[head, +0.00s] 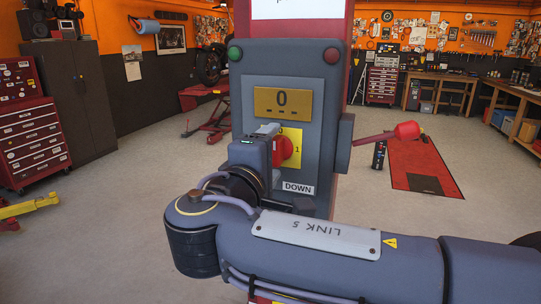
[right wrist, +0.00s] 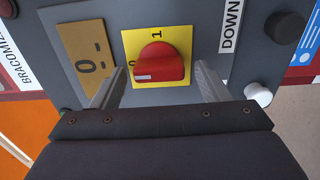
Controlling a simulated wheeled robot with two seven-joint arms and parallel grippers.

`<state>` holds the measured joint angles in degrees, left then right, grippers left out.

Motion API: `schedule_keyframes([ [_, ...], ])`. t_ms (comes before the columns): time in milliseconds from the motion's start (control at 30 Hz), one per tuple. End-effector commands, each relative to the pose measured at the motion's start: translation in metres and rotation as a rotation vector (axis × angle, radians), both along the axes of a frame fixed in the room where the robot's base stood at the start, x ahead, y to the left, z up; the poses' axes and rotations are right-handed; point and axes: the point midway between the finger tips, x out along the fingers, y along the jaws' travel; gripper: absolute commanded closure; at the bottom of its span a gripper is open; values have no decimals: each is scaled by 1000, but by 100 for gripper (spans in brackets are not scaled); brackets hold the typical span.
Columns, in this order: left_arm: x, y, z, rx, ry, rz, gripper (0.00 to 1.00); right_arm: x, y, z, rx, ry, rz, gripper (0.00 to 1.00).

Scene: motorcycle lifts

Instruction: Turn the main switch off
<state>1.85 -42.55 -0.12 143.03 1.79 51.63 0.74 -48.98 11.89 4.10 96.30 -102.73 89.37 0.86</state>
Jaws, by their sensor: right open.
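The main switch is a red rotary knob (right wrist: 160,63) on a yellow plate (right wrist: 180,38) marked 0 and 1. It also shows in the head view (head: 283,151), partly hidden by my gripper. In the wrist view the knob's white mark lies beside the 0, at its left end. My right gripper (head: 268,130) is at the panel, in front of the switch. In the right wrist view its open fingers (right wrist: 157,84) stand either side of the knob, with a gap visible on each side. My left gripper is not in view.
The grey control box (head: 245,60) carries a green lamp (head: 235,53), a red lamp (head: 332,56), a brass display plate (head: 283,103) showing 0, and a DOWN label (head: 298,188).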

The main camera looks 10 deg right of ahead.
Motion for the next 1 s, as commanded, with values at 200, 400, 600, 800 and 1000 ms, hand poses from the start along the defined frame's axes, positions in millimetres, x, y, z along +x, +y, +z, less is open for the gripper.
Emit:
schedule_keyframes([
  [200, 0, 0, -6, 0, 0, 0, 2, -12, 9, -1, 2, -2, 3, 31],
  [400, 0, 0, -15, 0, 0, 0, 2, -41, 29, -2, 0, -1, 5, 31],
  [600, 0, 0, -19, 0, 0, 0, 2, -61, 42, -1, 0, 0, 2, 31],
  [800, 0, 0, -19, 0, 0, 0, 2, -65, 44, 0, 0, 1, 0, 31],
  [1000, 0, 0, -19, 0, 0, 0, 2, -65, 44, 0, 0, 0, 0, 31],
])
